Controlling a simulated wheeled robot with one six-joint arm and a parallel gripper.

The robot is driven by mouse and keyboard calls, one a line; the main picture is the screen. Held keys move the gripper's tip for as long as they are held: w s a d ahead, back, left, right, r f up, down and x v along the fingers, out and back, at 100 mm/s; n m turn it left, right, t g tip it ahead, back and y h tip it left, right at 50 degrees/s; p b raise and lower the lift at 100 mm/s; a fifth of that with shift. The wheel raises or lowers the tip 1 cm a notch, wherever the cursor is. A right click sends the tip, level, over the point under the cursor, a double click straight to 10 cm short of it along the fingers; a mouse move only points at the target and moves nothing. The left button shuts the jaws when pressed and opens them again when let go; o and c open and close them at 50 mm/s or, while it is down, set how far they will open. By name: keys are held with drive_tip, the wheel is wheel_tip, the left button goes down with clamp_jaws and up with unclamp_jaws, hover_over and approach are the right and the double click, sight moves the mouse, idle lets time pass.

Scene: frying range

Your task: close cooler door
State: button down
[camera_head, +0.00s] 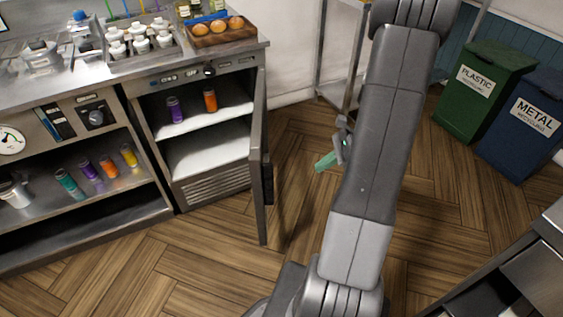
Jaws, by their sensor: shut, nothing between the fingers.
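The cooler (208,160) stands under the counter at the left, with its interior exposed. Its door (257,160) is hinged at the right side and stands wide open, swung out toward the viewer and seen nearly edge-on. A dark handle (267,182) shows on the door's right face. Inside, a purple jar (175,109) and an orange jar (210,100) stand on the upper shelf. My gripper (325,162) is shut and empty, to the right of the door and apart from it in the picture. My arm hides part of the gripper.
An open shelf (120,185) left of the cooler holds several coloured jars. The counter above (75,78) carries a tray of white bottles (140,42) and a wooden tray of eggs (222,36). Green (485,90) and blue (525,125) bins stand right. Wooden floor before the cooler is clear.

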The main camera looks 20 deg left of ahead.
drive_tip(key=s+a+f+b, duration=0.1)
drive_tip(key=s+a+f, duration=0.3)
drive_tip(key=a, duration=0.6)
drive_tip(key=shift+a+f, duration=0.35)
drive_tip(key=shift+f, duration=1.05)
drive_tip(key=shift+a, duration=0.1)
